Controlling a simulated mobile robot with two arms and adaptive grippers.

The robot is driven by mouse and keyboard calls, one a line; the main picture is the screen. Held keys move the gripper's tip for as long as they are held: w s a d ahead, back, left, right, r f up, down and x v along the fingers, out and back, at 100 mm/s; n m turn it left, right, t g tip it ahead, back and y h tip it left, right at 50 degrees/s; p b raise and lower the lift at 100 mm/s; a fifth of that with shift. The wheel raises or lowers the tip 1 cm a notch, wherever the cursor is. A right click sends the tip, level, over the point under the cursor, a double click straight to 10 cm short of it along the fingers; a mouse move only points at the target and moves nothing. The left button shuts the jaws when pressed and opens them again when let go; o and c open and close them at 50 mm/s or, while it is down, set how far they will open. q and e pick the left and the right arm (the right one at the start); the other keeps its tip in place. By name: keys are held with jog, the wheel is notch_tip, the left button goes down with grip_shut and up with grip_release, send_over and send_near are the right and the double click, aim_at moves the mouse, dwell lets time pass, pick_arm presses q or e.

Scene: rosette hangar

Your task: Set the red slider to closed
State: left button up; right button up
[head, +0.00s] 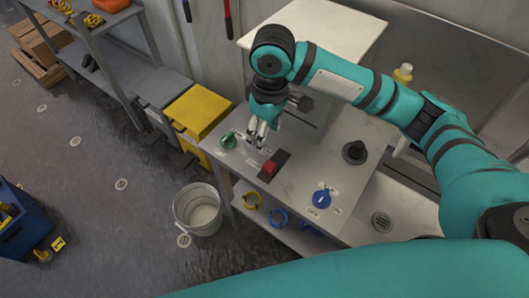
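The red slider (270,168) is a small red knob on a dark track (273,165) on the grey worktop. Small labels sit beside the track, too small to read. The knob sits near the middle or lower part of the track as pictured. My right gripper (258,129) points down above the worktop, up and left of the slider in the head view, and is apart from it. Its pale fingertips are close together, and I cannot tell whether they are open or shut. Nothing shows held in it. My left gripper is not in view.
A bucket (199,211) and a yellow bin (199,112) stand left. A yellow bottle (403,73) stands behind.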

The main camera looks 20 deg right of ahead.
jog(key=r, duration=0.1)
jog(key=p, duration=0.1)
send_over(269, 165)
notch_tip(269, 165, down, 5)
notch_tip(269, 165, down, 11)
jog(key=shift+r+p, duration=0.1)
jog(key=shift+p, duration=0.7)
jog(key=shift+f, duration=0.6)
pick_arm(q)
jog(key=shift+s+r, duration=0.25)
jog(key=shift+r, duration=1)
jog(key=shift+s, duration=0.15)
pick_arm(e)
grip_shut()
